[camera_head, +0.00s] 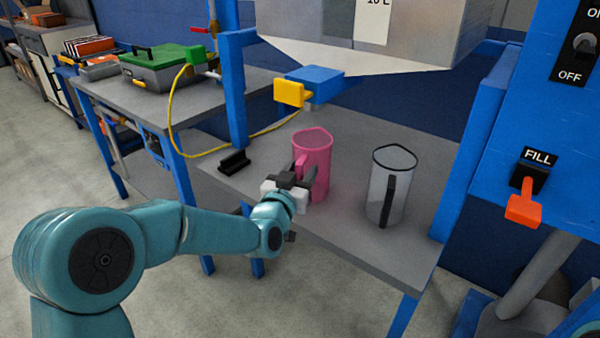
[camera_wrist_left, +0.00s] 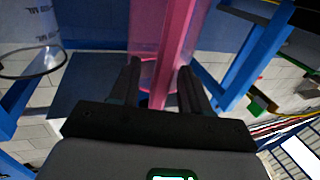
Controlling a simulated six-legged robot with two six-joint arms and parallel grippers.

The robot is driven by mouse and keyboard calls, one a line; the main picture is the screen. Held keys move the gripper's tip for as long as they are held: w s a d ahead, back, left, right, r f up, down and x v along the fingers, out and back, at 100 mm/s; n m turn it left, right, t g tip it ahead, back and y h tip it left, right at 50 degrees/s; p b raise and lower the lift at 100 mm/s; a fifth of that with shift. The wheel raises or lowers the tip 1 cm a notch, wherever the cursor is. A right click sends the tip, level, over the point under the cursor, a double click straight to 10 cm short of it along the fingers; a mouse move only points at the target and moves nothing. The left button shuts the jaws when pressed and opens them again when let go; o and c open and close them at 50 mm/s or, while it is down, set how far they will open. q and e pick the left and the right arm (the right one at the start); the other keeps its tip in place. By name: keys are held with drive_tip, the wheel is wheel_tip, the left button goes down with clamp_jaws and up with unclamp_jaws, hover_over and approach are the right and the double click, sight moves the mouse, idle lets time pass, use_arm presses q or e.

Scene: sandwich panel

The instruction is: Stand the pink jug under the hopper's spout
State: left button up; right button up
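The pink jug (camera_head: 318,150) stands upright on the grey bench top, its handle toward my left gripper (camera_head: 297,182). The left gripper is at the handle, low on the jug. In the left wrist view, its two fingers (camera_wrist_left: 160,82) are apart on either side of the pink handle (camera_wrist_left: 172,45), with gaps visible, so it looks open. The hopper (camera_head: 400,35) hangs above the bench; its blue spout (camera_head: 318,80) has a yellow lever (camera_head: 290,93). The jug appears below the spout in the head view; I cannot tell whether it is directly under. The right gripper is not in view.
A clear jug (camera_head: 398,190) with a black handle stands to the right on the bench (camera_head: 350,235). A small black block (camera_head: 234,162) lies left of the pink jug. Blue posts flank the bench. An orange FILL lever (camera_head: 523,208) is at right.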

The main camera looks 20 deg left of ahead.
use_arm(q)
drive_tip(key=shift+r, duration=0.1)
drive_tip(key=s, duration=1.2)
drive_tip(key=s+d+f+g, duration=0.1)
drive_tip(key=f+g, duration=0.1)
drive_tip(key=f, duration=0.5)
drive_tip(key=s+d+f+g+h, duration=0.1)
drive_tip(key=s+f+g, duration=0.15)
drive_tip(key=f, duration=0.55)
drive_tip(key=s+d+f+g, duration=0.1)
drive_tip(key=f+g, duration=0.2)
drive_tip(key=f, duration=0.4)
drive_tip(key=s+d+f+n+g+h, duration=0.2)
drive_tip(key=s+f+g, duration=0.8)
drive_tip(key=s+f, duration=0.8)
drive_tip(key=shift+s+d+f+n, duration=0.2)
drive_tip(key=shift+s+d+n, duration=0.1)
drive_tip(key=shift+s+d, duration=0.65)
